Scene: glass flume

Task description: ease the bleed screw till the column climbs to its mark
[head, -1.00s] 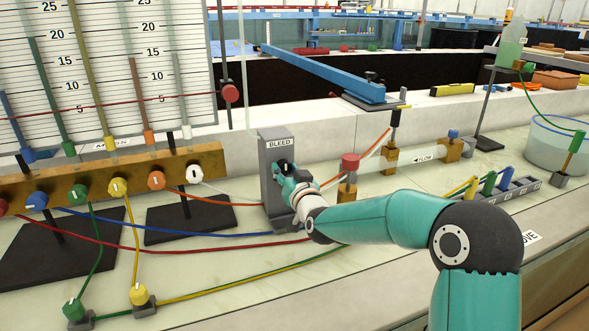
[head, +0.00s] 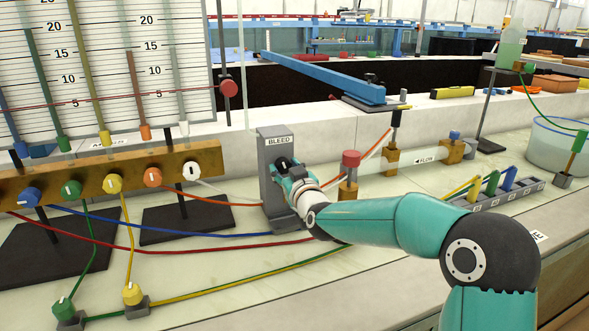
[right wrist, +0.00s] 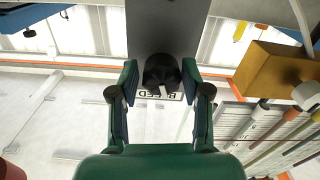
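The bleed screw is a black knob (head: 283,162) with a white pointer line, on a grey post (head: 268,195) labelled BLEED. The knob also shows in the right wrist view (right wrist: 161,70), between the fingers of my right gripper (right wrist: 160,88). The fingers are apart, with a visible gap on each side of the knob. In the head view my right gripper (head: 288,174) is at the front of the post and partly hides the knob. Coloured columns stand before a scale board (head: 110,70); a red line crosses it to a red slider (head: 229,88). My left gripper is out of view.
A brass manifold (head: 85,180) with coloured knobs stands left of the post. A red-topped fitting (head: 350,160) stands close to its right. Blue, red, green and yellow tubes run over the bench below. A water tank (head: 556,148) is at far right.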

